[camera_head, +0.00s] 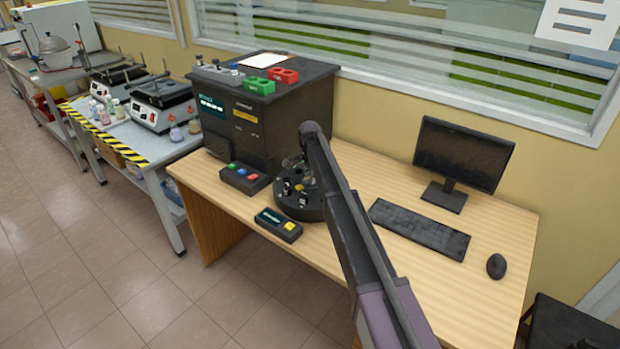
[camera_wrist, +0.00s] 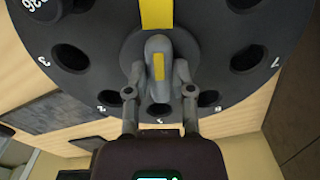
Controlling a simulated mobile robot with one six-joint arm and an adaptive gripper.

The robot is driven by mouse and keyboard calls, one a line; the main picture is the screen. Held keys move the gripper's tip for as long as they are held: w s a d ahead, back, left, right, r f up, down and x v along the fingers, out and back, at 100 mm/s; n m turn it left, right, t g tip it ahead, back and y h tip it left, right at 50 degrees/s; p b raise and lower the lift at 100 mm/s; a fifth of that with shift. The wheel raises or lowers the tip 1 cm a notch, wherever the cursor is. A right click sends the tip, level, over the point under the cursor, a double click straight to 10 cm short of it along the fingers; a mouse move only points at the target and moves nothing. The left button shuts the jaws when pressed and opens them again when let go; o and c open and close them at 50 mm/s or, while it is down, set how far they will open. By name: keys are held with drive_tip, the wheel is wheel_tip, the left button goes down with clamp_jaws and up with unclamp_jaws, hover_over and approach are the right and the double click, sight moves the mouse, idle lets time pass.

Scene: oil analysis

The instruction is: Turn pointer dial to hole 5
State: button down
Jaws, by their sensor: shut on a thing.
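The dial is a dark round disc; it shows in the wrist view (camera_wrist: 215,45) and on the desk in the head view (camera_head: 312,211). Several dark holes with small white numbers ring its rim. A grey pointer knob (camera_wrist: 158,47) with a yellow stripe stands at its middle. My gripper (camera_wrist: 158,78) has its two fingers on either side of the knob, shut on it. In the wrist view the knob's near end faces the hole at the bottom middle; that hole's number is too blurred to read. In the head view my gripper (camera_head: 297,178) is over the dial, partly hidden by my arm.
A black analyser (camera_head: 262,125) stands behind the dial. A button box (camera_head: 245,178) and a small unit with a yellow button (camera_head: 279,225) sit left and in front. A keyboard (camera_head: 420,228), monitor (camera_head: 463,155) and mouse (camera_head: 496,266) are to the right.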

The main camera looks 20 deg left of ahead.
drive_tip(key=shift+m, duration=0.3)
drive_tip(key=shift+c, duration=2.4)
unclamp_jaws()
